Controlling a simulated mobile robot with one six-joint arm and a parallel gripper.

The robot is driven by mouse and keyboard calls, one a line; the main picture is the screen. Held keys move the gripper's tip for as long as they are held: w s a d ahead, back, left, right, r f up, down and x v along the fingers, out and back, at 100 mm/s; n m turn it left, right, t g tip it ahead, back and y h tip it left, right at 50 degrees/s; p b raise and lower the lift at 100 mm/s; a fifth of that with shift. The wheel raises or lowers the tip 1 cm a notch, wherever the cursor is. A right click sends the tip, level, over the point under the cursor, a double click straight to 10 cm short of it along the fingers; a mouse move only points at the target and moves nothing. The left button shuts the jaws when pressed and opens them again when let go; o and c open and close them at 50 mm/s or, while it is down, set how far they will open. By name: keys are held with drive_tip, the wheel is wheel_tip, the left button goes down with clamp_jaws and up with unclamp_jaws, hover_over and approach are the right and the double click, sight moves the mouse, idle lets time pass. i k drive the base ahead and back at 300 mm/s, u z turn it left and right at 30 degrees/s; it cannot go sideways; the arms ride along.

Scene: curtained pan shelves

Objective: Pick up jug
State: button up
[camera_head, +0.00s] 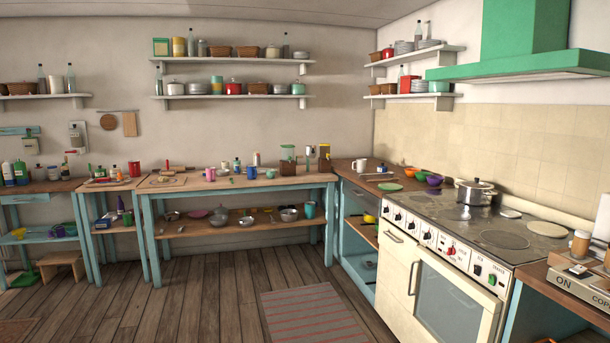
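I cannot tell for sure which thing is the jug. A small white vessel (359,165), like a mug or jug, stands upright on the corner wooden counter left of the stove. A teal cup-like vessel (310,209) stands on the lower shelf of the blue table. A red vessel (135,168) stands on the small table further left. All are far off and small. My gripper is not in view.
A stove (470,222) with a lidded steel pot (474,191) is at right. Colored bowls (433,180) sit beside it. The blue table (240,183) stands along the back wall. A striped rug (315,316) lies on open wooden floor. A stool (60,262) is at left.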

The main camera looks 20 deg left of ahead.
sight(250, 169)
drive_tip(key=u, duration=0.35)
drive_tip(key=i, duration=1.15)
drive_tip(key=u, duration=0.85)
drive_tip(key=i, duration=1.6)
drive_tip(key=u, duration=0.3)
drive_tip(key=i, duration=1.6)
drive_tip(key=z, duration=0.55)
drive_tip(key=i, duration=1.55)
drive_tip(key=z, duration=0.55)
drive_tip(key=i, duration=0.7)
drive_tip(key=z, duration=0.25)
drive_tip(key=k, duration=0.7)
drive_tip(key=z, duration=0.2)
